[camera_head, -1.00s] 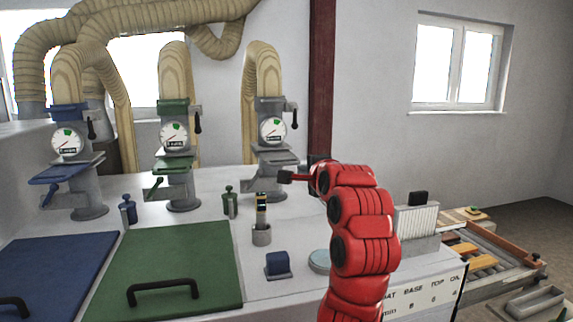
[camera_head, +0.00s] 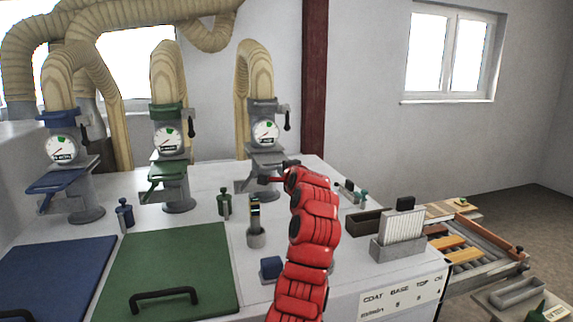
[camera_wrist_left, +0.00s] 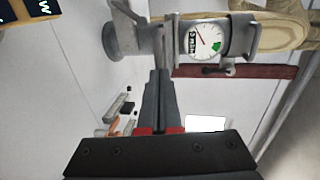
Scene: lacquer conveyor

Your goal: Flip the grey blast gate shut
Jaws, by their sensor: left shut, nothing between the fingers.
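The grey blast gate (camera_head: 266,158) stands at the right of three gates on the white bench, with a round gauge (camera_head: 265,133) on its front. A grey lever (camera_head: 243,185) sticks out low on its left side. My left gripper (camera_head: 278,179) is at the gate's lower front, partly hidden by my red arm. In the left wrist view its shut, empty fingers (camera_wrist_left: 163,73) point at the gate's grey metal parts, close beside the gauge (camera_wrist_left: 204,40). I cannot tell whether they touch. My right gripper is not in view.
A green gate (camera_head: 170,160) and a blue gate (camera_head: 70,165) stand to the left. A green lid (camera_head: 175,255) and a blue lid (camera_head: 50,275) lie in front. A grey rack (camera_head: 398,247) is at the right.

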